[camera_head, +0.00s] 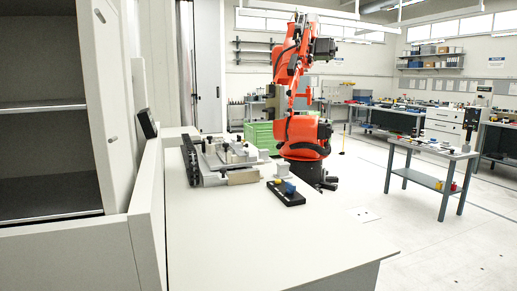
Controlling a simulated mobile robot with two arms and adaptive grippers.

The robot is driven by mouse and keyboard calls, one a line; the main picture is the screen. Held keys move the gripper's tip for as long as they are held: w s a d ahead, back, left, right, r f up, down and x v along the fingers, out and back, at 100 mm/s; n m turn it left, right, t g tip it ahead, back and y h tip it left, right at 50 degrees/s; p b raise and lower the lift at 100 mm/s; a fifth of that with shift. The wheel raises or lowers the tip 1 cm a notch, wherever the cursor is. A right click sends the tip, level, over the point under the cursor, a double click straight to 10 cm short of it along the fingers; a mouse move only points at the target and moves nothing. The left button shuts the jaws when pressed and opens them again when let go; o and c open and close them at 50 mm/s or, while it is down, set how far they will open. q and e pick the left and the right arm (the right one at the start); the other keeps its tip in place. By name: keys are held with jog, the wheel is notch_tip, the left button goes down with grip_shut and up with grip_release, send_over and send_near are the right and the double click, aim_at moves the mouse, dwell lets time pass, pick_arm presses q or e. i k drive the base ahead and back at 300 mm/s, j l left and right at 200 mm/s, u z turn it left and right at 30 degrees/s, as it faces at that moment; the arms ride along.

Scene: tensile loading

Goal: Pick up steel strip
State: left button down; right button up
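No steel strip can be made out for certain at this size. A grey metal fixture (222,155) with blocks and rails sits at the far left of the pale worktable (255,236); any strip on it is too small to tell apart. Neither of my grippers shows in the head view.
A small black tray (291,198) with blue and yellow items lies right of the fixture. An open grey cabinet (45,210) stands at left. An orange industrial arm (303,130) stands behind the table, and a workbench (428,147) at right. The table's front is clear.

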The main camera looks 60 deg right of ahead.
aim_at(240, 153)
jog(key=z, duration=1.9)
jog(key=i+l+z, duration=0.15)
jog(key=l+z, duration=0.25)
jog(key=i+l+z, duration=0.25)
jog(key=l+z, duration=0.15)
jog(key=l, duration=0.15)
jog(key=i+l+z, duration=0.65)
jog(key=z, duration=0.15)
jog(key=i+l+z, duration=0.2)
jog(key=i+z, duration=0.2)
jog(key=i+u, duration=0.2)
jog(key=i, duration=0.2)
jog(key=i+l+u, duration=0.2)
jog(key=i, duration=0.15)
jog(key=i+j+u, duration=0.15)
jog(key=u, duration=0.3)
jog(key=i+u, duration=0.55)
jog(key=u, duration=0.3)
jog(key=i+l+u, duration=0.15)
jog(key=u, duration=0.25)
jog(key=i+l+u, duration=0.2)
jog(key=u, duration=0.25)
jog(key=i+l, duration=0.05)
jog(key=i, duration=0.05)
